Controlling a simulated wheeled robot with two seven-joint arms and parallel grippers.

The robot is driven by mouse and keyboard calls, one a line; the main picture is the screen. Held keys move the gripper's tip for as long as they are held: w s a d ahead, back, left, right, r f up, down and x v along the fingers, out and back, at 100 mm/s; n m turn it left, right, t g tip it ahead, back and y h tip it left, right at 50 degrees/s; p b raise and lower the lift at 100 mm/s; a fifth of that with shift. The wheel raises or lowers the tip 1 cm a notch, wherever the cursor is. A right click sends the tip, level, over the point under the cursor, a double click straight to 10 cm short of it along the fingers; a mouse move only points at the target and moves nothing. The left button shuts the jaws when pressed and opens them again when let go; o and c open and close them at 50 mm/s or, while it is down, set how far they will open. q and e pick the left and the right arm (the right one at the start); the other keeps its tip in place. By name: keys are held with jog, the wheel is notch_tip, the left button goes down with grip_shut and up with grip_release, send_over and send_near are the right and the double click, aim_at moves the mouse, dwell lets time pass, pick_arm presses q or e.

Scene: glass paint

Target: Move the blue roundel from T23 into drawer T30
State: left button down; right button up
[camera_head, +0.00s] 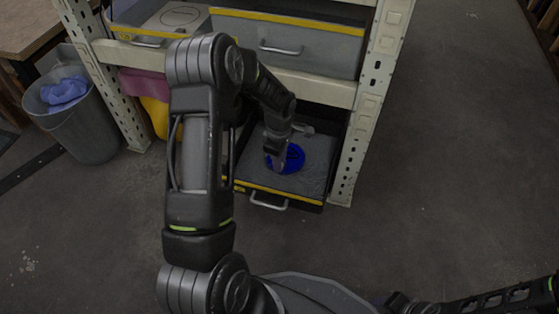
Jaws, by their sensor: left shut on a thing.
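The blue roundel (293,160) is a flat blue disc with a dark mark. It is at the lower pulled-out drawer (253,171), which has a grey inside, a yellow front edge and a metal handle. My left gripper (279,162) reaches down from above and is shut on the roundel, covering its left part. I cannot tell whether the disc touches the drawer floor. An upper left drawer (133,31) is open and holds a pale panel with a circle outline. Drawer labels are too small to read. My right gripper (408,304) is low at the bottom edge, its fingers unclear.
A cream metal rack (366,110) frames the drawers, with its right post close beside the lower drawer. An upper right drawer (290,38) is above. A grey bin (85,125) with a blue cloth stands left. Purple and yellow items sit on the lower shelf. The right floor is clear.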

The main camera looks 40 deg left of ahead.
pick_arm(q)
jog(key=shift+f, duration=0.55)
dwell(1.6)
jog(key=c, duration=1.2)
grip_release()
notch_tip(320, 180, up, 8)
jog(key=p, duration=0.3)
jog(key=shift+f, duration=0.1)
